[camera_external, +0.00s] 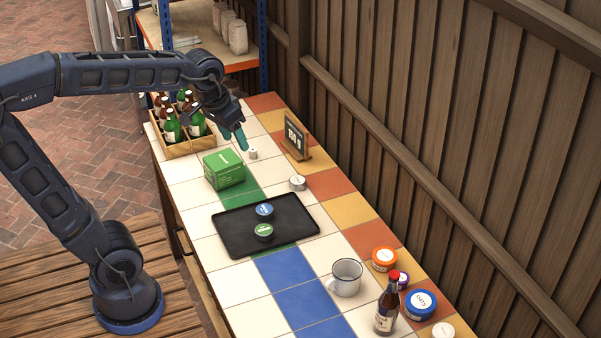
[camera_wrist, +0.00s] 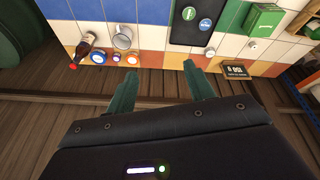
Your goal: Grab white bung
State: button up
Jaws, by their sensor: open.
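A small white bung (camera_external: 253,154) stands on the tiled table, between the green box and the small sign. It also shows in the wrist view (camera_wrist: 253,44), small and to the upper right of the fingers. My gripper (camera_external: 238,138) has teal fingers and hangs above the table, appearing just up and left of the bung in the external view. In the wrist view the fingers (camera_wrist: 160,70) are spread apart with nothing between them. The bung lies outside that gap, apart from both fingers.
A green box (camera_external: 224,169) and a bottle crate (camera_external: 182,142) stand left of the bung. A sign (camera_external: 296,138) stands to its right and a small tin (camera_external: 297,183) nearer the camera. A black tray (camera_external: 232,243) holds two round tins. A wooden fence (camera_external: 430,120) lines the right side.

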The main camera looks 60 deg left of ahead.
jog(key=w+a+f+n+g, duration=0.15)
jog(key=w+a+n, duration=0.25)
jog(key=w+a, duration=0.8)
jog(key=n+g+h, duration=0.2)
jog(key=n, duration=0.8)
send_over(250, 152)
jog(key=a, duration=0.3)
notch_tip(250, 152, down, 34)
jog(key=f, duration=0.4)
jog(key=d+f, duration=0.1)
jog(key=f, duration=0.6)
jog(key=shift+w+d, duration=0.3)
jog(key=shift+c, duration=0.2)
jog(key=c, duration=1)
